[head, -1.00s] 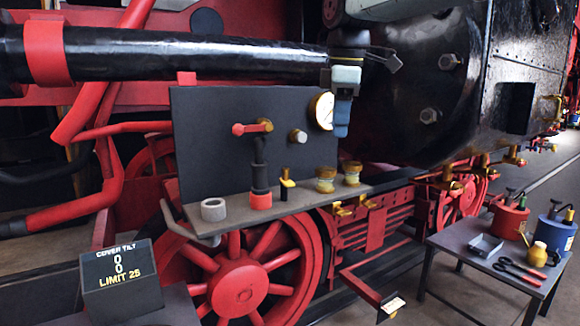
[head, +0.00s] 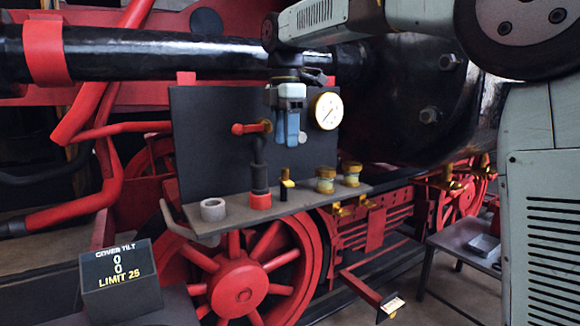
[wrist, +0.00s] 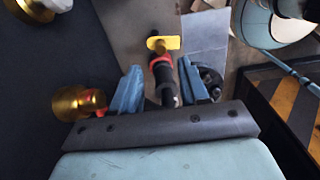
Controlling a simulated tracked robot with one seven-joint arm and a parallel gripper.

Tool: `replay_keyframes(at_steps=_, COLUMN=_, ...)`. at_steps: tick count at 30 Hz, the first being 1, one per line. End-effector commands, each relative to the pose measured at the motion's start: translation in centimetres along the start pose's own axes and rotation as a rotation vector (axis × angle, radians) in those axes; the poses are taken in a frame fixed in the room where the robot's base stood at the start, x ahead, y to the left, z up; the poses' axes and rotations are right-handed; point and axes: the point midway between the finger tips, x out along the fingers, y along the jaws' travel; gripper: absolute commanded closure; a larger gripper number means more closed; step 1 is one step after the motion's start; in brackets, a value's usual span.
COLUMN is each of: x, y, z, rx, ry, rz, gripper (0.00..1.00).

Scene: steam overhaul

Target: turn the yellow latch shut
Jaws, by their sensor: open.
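The yellow latch (head: 287,184) is a small yellow piece with a dark upright part, on the grey shelf (head: 330,199) in front of the dark panel. In the wrist view the latch (wrist: 163,43) shows beyond the fingertips, apart from them. My gripper (head: 288,140) points down above the latch, in front of the panel between the red-handled valve and the gauge. In the wrist view my gripper (wrist: 160,88) has its two blue fingers apart. A black cylinder with red bands (wrist: 163,75) appears between them in the picture. I cannot tell its depth.
The red-handled valve (head: 252,128) is close left of my gripper, the gauge (head: 327,111) close right. A black pipe with a red collar (head: 260,180) stands left of the latch. Two brass-topped jars (head: 326,180) stand right.

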Motion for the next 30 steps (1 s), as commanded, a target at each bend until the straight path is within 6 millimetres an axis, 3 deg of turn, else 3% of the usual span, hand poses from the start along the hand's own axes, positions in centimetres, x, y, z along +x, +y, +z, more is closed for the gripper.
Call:
replay_keyframes(at_steps=6, x=3.9, y=0.0, z=0.0, rx=0.001, ry=0.000, rz=-0.002, gripper=0.56)
replay_keyframes(at_steps=13, x=6.7, y=0.0, z=0.0, rx=0.000, ry=0.000, rz=-0.001, gripper=0.56)
replay_keyframes(at_steps=26, x=7.7, y=0.0, z=0.1, rx=0.002, ry=0.000, rz=0.001, gripper=0.56)
replay_keyframes(at_steps=30, x=7.7, y=0.0, z=0.1, rx=0.002, ry=0.000, rz=0.001, gripper=0.66)
